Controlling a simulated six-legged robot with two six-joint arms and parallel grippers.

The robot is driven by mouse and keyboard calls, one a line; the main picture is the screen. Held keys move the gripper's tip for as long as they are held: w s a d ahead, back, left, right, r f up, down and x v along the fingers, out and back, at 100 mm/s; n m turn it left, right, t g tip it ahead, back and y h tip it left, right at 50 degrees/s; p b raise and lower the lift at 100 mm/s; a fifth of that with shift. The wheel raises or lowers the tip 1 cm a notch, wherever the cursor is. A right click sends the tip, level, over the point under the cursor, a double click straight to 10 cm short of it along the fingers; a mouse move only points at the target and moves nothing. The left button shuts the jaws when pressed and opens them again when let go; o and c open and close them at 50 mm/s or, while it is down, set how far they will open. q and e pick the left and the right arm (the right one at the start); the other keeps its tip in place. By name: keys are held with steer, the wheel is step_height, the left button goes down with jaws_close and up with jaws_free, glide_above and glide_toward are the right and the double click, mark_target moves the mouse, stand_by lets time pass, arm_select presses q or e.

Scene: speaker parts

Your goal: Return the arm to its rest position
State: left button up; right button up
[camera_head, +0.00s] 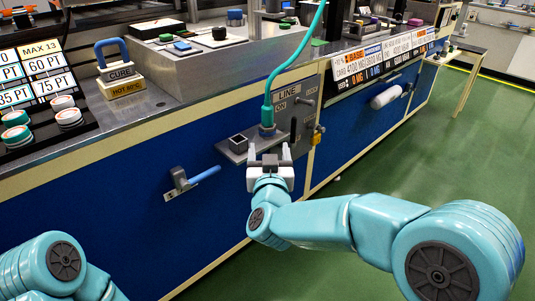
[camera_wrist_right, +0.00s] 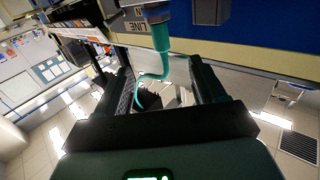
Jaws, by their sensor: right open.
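My right gripper (camera_head: 270,160) is in front of the blue cabinet front, just below a small grey shelf (camera_head: 237,153) under the LINE panel. Its two fingers stand apart, with no held object visible between them. In the right wrist view the right gripper (camera_wrist_right: 165,85) also shows spread fingers. A teal hose (camera_head: 268,95) hangs down to a fitting at the shelf, close behind the fingertips; it also shows in the right wrist view (camera_wrist_right: 160,45). I cannot tell whether the fingers touch it. My left arm shows only in part at the lower left; its gripper is out of frame.
A lever with a blue grip (camera_head: 203,176) sticks out of the cabinet left of my right gripper. A yellow padlock (camera_head: 317,135) and a white roll (camera_head: 386,97) are to the right. The counter holds a CURE block (camera_head: 122,75). Green floor (camera_head: 440,165) is open at right.

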steer(key=shift+s, duration=0.1)
stand_by(0.3)
steer(key=d+f+g+h, duration=0.2)
steer(key=d+f+g, duration=0.1)
steer(key=d+f, duration=0.95)
steer(key=s+d+f+g+y, duration=0.15)
steer(key=s+f+g, duration=0.25)
steer(key=s+f, duration=0.7)
steer(key=s+a+f+g+y, duration=0.15)
steer(key=s+f+g, duration=0.45)
steer(key=f, duration=0.9)
steer(key=s+a+f+m+g+y, duration=0.1)
steer(key=s+a+g+y, duration=0.1)
steer(key=s, duration=0.6)
steer(key=s+a+f+g+y, duration=0.2)
steer(key=s+a, duration=0.1)
steer(key=s, duration=0.6)
step_height(320, 180, up, 31)
steer(key=p, duration=3.1)
steer(key=shift+a+g, duration=0.25)
steer(key=shift+g, duration=0.05)
